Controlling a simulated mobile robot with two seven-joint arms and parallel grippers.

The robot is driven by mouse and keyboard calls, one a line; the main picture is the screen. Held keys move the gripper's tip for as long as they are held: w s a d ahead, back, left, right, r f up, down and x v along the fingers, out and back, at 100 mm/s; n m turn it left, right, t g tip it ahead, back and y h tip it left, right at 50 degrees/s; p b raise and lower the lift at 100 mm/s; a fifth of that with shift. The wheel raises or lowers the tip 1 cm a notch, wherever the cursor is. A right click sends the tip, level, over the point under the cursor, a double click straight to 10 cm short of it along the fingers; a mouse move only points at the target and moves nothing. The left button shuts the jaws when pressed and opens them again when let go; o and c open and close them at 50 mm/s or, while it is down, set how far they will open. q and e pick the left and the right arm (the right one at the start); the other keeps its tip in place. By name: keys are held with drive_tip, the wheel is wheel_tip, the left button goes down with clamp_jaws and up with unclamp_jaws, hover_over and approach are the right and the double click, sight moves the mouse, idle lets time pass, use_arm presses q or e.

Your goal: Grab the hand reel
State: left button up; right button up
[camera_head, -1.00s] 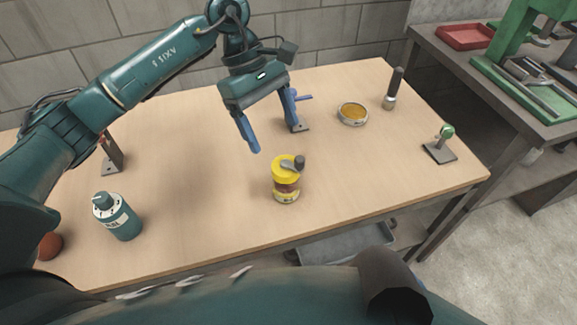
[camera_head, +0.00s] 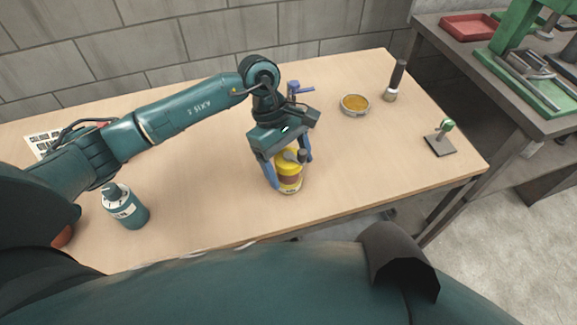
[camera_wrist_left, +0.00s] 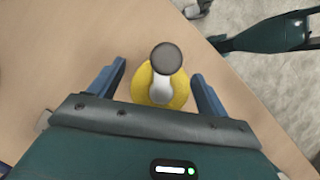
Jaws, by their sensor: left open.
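In the left wrist view the yellow reel (camera_wrist_left: 180,92) lies between the two blue fingers, with visible gaps on both sides. Its dark round knob hides part of the top. My right gripper is not in view.
The table (camera_head: 370,165) is clear right of the reel.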

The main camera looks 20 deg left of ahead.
use_arm(q)
drive_tip(key=shift+d+f, duration=0.25)
drive_tip(key=shift+f, duration=0.4)
drive_tip(key=shift+c, duration=0.5)
drive_tip(key=c, duration=1)
